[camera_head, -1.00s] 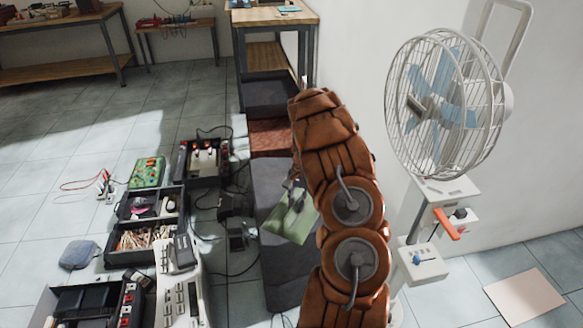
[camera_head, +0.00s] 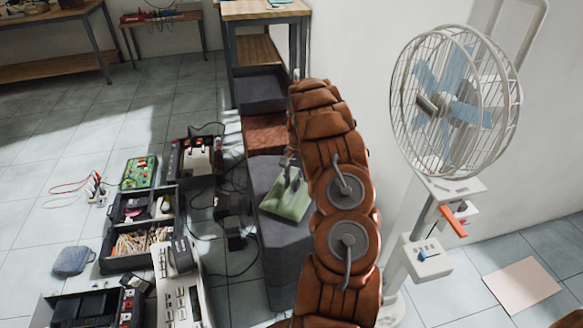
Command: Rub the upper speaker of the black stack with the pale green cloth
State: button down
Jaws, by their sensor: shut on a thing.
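The pale green cloth (camera_head: 286,203) hangs from my gripper (camera_head: 291,170) over the dark stack. My gripper is shut on the cloth's far part, and my brown arm hides some of the jaws. The upper speaker of the black stack (camera_head: 262,178) shows as a dark grey, flat-topped block left of my arm. The cloth is over its top near the front edge and seems to touch it, but I cannot be sure. My arm hides the stack's right side.
A white fan (camera_head: 455,100) stands on the right by the wall. Open black cases (camera_head: 140,255), a white keypad device (camera_head: 182,295), a green board (camera_head: 139,173) and cables cover the floor at left. A reddish-brown block (camera_head: 265,133) and a black tray (camera_head: 262,90) lie behind the stack.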

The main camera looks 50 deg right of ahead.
jog(key=shift+s+d+r+p, duration=0.1)
jog(key=shift+r+p, duration=0.5)
jog(key=shift+r, duration=2.55)
